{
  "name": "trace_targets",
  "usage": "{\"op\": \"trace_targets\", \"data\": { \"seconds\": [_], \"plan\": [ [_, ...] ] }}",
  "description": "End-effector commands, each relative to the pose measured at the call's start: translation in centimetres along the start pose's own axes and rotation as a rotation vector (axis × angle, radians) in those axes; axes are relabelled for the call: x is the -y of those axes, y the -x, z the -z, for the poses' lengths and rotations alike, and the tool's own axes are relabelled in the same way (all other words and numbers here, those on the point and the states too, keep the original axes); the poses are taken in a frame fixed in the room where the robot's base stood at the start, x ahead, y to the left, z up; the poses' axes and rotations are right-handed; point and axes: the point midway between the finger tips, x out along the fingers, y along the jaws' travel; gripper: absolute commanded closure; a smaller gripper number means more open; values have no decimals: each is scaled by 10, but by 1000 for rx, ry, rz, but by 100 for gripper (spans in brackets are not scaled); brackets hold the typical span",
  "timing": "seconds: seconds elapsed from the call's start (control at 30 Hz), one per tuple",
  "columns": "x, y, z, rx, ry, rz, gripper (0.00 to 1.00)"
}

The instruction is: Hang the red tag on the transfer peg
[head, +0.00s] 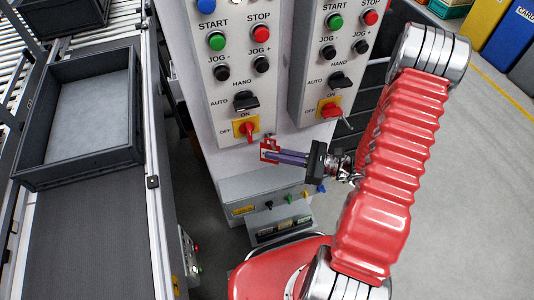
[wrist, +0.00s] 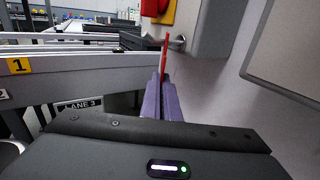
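My gripper (head: 278,156) has its purple fingers closed on the red tag (head: 269,149), just below the left control panel's red switch. In the wrist view the tag (wrist: 164,55) shows edge-on, standing up from the fingertips (wrist: 160,88). A metal peg (wrist: 178,42) shows just right of the tag in that view; whether they touch I cannot tell. In the head view a similar metal peg (head: 346,122) sticks out beside the right panel's red switch. No label naming either peg is readable.
The left panel (head: 228,95) and right panel (head: 325,85) carry buttons and switches close to my gripper. A low grey box (head: 268,192) with small coloured knobs is below. A conveyor with a dark tray (head: 75,175) stands at left. Open floor (head: 480,180) is at right.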

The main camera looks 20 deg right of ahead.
Motion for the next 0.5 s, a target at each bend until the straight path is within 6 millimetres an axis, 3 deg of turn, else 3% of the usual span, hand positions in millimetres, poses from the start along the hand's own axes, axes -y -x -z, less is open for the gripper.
{"op": "trace_targets", "data": {
  "seconds": [0.5],
  "plan": [
    [0,0,-7,0,0,0,100]
  ]
}}
